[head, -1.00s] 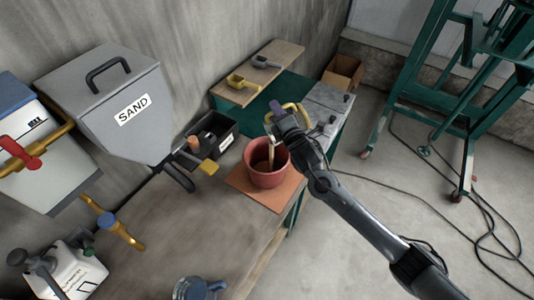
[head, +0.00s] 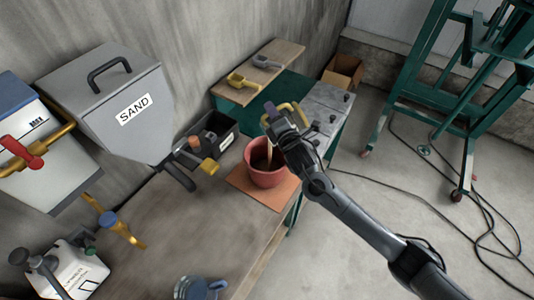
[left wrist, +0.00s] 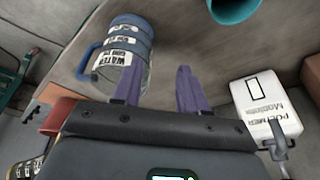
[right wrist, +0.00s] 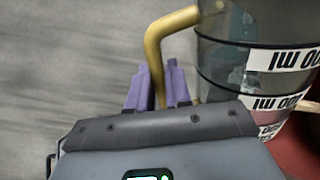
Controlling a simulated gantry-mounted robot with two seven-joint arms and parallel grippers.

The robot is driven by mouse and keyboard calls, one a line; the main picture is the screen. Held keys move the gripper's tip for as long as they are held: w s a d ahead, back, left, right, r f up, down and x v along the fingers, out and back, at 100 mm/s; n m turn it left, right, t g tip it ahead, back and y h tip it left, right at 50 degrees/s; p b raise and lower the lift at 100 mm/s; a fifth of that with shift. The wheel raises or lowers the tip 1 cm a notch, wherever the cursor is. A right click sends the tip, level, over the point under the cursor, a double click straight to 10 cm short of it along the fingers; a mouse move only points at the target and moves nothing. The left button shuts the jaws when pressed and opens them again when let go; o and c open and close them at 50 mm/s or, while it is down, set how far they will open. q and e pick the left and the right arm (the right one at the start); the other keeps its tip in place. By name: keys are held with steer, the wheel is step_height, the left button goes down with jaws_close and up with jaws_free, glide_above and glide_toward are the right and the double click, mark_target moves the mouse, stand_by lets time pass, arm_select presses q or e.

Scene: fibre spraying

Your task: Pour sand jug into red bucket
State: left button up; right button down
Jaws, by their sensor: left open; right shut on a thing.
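The red bucket (head: 263,176) stands upright on an orange-brown board on the bench; its rim also shows in the right wrist view (right wrist: 302,148). My right gripper (right wrist: 158,84) is shut on the yellow handle of the clear sand jug (right wrist: 225,70), which has white measure labels. In the head view the jug's yellow handle (head: 293,108) shows above the bucket, its body mostly hidden by my right gripper (head: 279,124). A pale tan streak runs down from there into the bucket. My left gripper (left wrist: 158,88) is open and empty near a blue-handled water jug (left wrist: 124,52).
The grey SAND hopper (head: 120,100) hangs at the wall, with a black bin (head: 222,128) beside it. A white polymer container (left wrist: 268,108) and a teal vessel (left wrist: 232,8) are near my left gripper. A green frame (head: 440,110) and cables are on the floor at right.

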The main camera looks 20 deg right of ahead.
steer(key=shift+a+r, duration=0.15)
steer(key=shift+a+n, duration=0.2)
steer(key=shift+n, duration=0.1)
steer(key=shift+a, duration=0.15)
steer(key=shift+a+n, duration=0.2)
steer(key=shift+n, duration=0.1)
steer(key=shift+a+f+n, duration=0.2)
steer(key=shift+a+n, duration=0.4)
steer(key=shift+a, duration=0.1)
stand_by(0.3)
